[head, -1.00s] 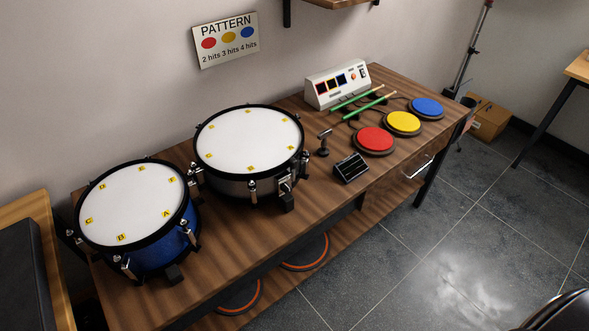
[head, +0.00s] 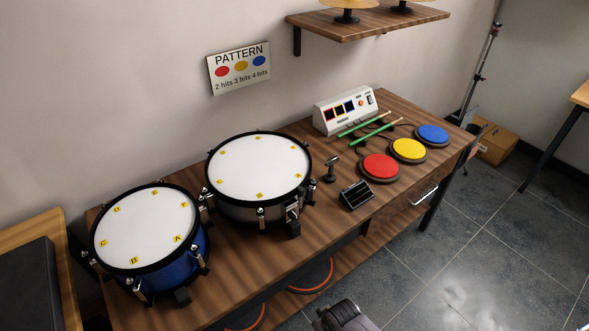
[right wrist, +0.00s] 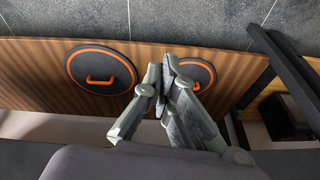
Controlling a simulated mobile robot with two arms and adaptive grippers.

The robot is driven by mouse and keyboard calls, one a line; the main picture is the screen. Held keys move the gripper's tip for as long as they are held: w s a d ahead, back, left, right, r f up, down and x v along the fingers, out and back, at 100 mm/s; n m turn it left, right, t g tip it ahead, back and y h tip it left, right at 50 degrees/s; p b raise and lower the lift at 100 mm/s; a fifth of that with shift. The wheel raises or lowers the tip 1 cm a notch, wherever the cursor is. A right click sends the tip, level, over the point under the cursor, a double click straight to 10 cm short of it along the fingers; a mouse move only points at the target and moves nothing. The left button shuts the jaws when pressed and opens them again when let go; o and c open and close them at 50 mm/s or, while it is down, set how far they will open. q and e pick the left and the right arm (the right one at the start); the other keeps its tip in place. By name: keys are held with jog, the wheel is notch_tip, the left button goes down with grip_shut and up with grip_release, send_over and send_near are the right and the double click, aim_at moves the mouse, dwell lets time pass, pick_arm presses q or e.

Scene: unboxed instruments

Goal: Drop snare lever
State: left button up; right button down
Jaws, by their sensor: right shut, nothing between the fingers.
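The snare drum (head: 258,168) with a white head and silver shell stands upright in the middle of the wooden table. A small metal fitting (head: 292,213) on its front right side looks like the snare lever, but it is too small to tell its position. My right gripper (right wrist: 165,78) is shut and empty in the right wrist view, over the lower shelf and apart from the drum. Part of my arm shows at the bottom of the head view, without visible fingertips. My left gripper is not in view.
A blue drum (head: 150,240) stands left of the snare. A small black box (head: 356,194), a small stand (head: 331,168) and red (head: 380,167), yellow (head: 409,149) and blue (head: 433,134) pads lie to its right. Orange-ringed discs (right wrist: 101,68) lie on the lower shelf (right wrist: 30,62).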

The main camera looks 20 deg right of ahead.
jog(key=w+a+r+n+p, duration=0.15)
jog(key=w+r, duration=0.25)
jog(key=r, duration=0.4)
jog(key=w+a+r+y, duration=0.1)
jog(key=w+a+r, duration=0.25)
jog(key=r, duration=0.55)
jog(key=w+a+r+n+p, duration=0.15)
jog(key=w+r, duration=0.25)
jog(key=r, duration=0.4)
jog(key=w+d+r, duration=0.3)
jog(key=w+r, duration=0.6)
jog(key=r, duration=0.1)
jog(key=w+d+r+m+h, duration=0.1)
jog(key=w+d+r, duration=0.3)
jog(key=w+r, duration=0.4)
notch_tip(320, 180, up, 2)
jog(key=shift+w+r+t, duration=0.1)
jog(key=shift+w+t, duration=0.2)
jog(key=shift+w, duration=0.1)
